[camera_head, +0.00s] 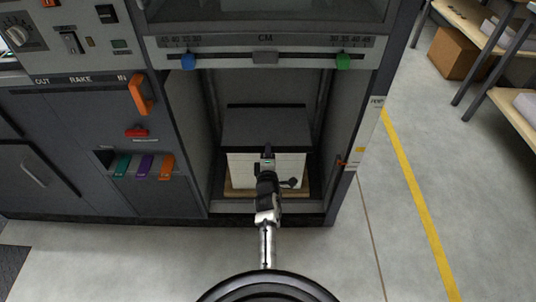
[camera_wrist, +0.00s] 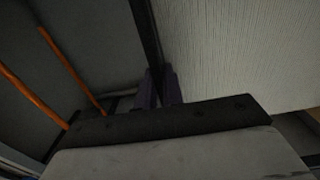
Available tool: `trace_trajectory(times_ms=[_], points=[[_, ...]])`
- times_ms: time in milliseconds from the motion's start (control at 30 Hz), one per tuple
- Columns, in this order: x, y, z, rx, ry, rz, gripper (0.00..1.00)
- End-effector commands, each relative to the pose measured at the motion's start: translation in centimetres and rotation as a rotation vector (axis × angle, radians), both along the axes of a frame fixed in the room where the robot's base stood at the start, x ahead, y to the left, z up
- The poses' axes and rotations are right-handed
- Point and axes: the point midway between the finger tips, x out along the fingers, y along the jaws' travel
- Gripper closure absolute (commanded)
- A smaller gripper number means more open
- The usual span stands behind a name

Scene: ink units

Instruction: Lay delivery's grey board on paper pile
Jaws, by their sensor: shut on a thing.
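The grey board (camera_head: 265,128) is flat and level over the white paper pile (camera_head: 240,165) inside the open delivery bay. No gap shows between them in the head view, but I cannot tell whether the board's full weight rests on the pile. In the wrist view the board's edge (camera_wrist: 146,30) is a dark strip along the pale, finely lined side of the pile (camera_wrist: 235,50). My gripper (camera_head: 267,153) is at the middle of the board's front edge. Its fingers (camera_wrist: 158,90) are shut on that edge. The fingers hide a little of the board and pile front.
The pile stands on a wooden base (camera_head: 233,190). Bay walls stand close on both sides, with a slider bar (camera_head: 265,57) above the opening. Coloured levers (camera_head: 145,165) are on the panel at left. The floor (camera_head: 400,230) at right is clear.

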Motion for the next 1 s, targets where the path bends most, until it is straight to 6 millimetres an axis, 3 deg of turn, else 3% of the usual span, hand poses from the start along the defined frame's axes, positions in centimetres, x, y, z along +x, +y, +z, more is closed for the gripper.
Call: trace_trajectory(times_ms=[267, 300, 433, 1000], points=[[0.01, -0.01, -0.36, 0.0, -0.001, 0.0, 1.0], [0.01, -0.01, -0.23, 0.0, -0.001, 0.0, 0.87], [0.0, -0.01, -0.21, 0.0, 0.0, 0.0, 0.7], [-0.02, -0.02, 0.11, 0.0, 0.0, 0.0, 0.69]])
